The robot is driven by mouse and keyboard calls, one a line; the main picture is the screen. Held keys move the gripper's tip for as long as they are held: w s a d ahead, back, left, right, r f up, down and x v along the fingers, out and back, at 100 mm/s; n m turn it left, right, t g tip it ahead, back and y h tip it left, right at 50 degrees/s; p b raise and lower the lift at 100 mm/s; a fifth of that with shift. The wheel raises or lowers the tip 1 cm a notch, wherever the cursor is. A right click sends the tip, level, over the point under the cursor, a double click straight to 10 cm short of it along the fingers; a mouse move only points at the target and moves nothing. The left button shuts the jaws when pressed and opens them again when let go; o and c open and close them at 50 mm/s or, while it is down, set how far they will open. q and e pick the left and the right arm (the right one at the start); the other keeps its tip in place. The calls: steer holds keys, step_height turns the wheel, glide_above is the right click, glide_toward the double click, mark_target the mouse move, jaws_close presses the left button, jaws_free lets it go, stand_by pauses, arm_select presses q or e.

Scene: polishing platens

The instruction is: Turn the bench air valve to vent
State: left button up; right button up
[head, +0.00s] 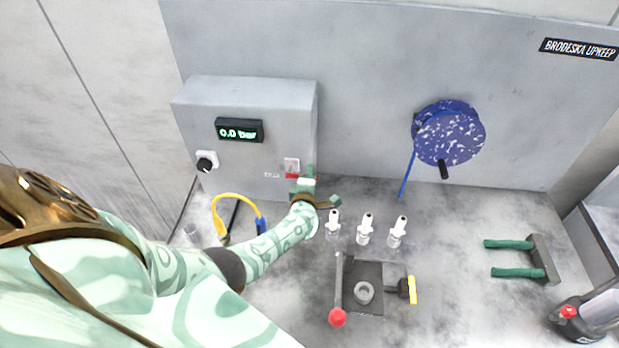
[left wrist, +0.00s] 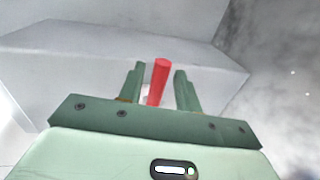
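The air valve shows as a white plate (head: 291,164) with a red handle (head: 293,176) on the front of the grey bench box (head: 245,90). The box's display (head: 239,130) reads 0.0 bar. My left gripper (head: 305,178) is at the valve and partly hides it. In the left wrist view the red handle (left wrist: 158,80) stands between the two green fingers (left wrist: 159,88), tilted slightly, with a gap on both sides. The fingers are open. A small label left of the valve is too small to read. My right gripper is not in view.
A black knob (head: 206,162) is on the box's left. A yellow hose (head: 232,196) loops below. Several small white nozzle-topped bottles (head: 365,230) stand right of my left arm. A red-knobbed lever fixture (head: 363,292) is in front. A blue reel (head: 449,132) hangs on the back panel.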

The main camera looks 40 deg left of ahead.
arm_select(q)
steer(key=shift+s+d+r, duration=0.1)
steer(key=shift+s+d, duration=0.1)
steer(key=shift+s, duration=0.1)
steer(key=p+v, duration=0.4)
steer(key=v, duration=1.1)
steer(key=shift+s+d, duration=0.15)
steer(key=shift+s, duration=0.1)
